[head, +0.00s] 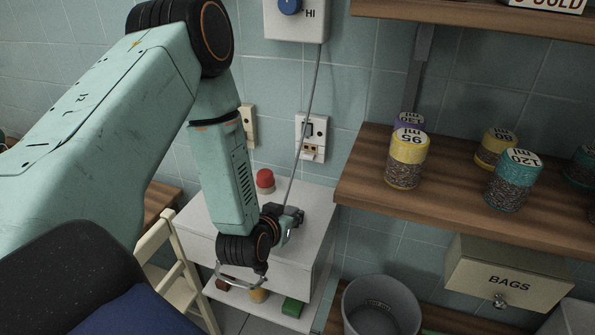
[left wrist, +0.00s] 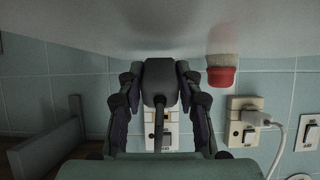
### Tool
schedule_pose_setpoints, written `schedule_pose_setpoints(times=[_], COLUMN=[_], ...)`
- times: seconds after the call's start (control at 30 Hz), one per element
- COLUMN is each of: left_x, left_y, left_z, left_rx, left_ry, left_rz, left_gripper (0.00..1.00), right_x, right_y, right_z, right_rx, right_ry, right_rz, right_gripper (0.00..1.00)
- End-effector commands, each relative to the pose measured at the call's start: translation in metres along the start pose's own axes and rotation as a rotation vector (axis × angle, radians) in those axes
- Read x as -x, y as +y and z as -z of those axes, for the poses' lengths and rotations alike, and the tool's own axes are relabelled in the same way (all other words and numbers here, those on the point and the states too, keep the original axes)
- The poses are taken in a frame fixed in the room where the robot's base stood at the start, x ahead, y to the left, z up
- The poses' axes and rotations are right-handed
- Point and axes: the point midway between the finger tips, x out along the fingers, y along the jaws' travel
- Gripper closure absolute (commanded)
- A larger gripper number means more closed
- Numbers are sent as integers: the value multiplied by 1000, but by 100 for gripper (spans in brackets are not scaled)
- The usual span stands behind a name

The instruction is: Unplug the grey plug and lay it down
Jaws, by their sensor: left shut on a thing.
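My left gripper (head: 290,220) is low over the white cabinet top (head: 318,200), pointing toward the tiled wall. In the left wrist view its two fingers close on the sides of the grey plug (left wrist: 160,82). The plug is out of the wall and at or just above the cabinet top; I cannot tell whether it touches. Its grey cord (head: 305,120) runs up to the white box marked HI (head: 296,28). The wall socket plate (head: 312,150) is behind and above the gripper. In the head view the plug is mostly hidden by the gripper. My right gripper is not in view.
Another outlet (left wrist: 243,120) holds a white plug. A wooden shelf (head: 460,212) with several jars (head: 407,160) is at right, above a BAGS drawer (head: 507,278) and a grey bin (head: 380,305).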

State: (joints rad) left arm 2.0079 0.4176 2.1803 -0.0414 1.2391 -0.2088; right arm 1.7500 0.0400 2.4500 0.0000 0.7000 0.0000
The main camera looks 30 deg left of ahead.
Motion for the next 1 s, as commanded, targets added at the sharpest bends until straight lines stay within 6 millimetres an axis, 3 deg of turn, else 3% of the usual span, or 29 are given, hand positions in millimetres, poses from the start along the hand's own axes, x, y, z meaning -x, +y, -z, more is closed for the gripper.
schedule_pose_setpoints(times=[0.8,0.83,1.0], left_x=[-6,-6,-5], left_y=[0,0,0], left_z=[-9,-9,-9], left_rx=[0,0,0], left_ry=[1,1,0], left_rz=[0,0,0], left_gripper=[100,64,50], right_x=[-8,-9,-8], right_y=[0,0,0], right_z=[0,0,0], right_rx=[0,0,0], right_ry=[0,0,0], right_rz=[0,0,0], right_gripper=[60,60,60])
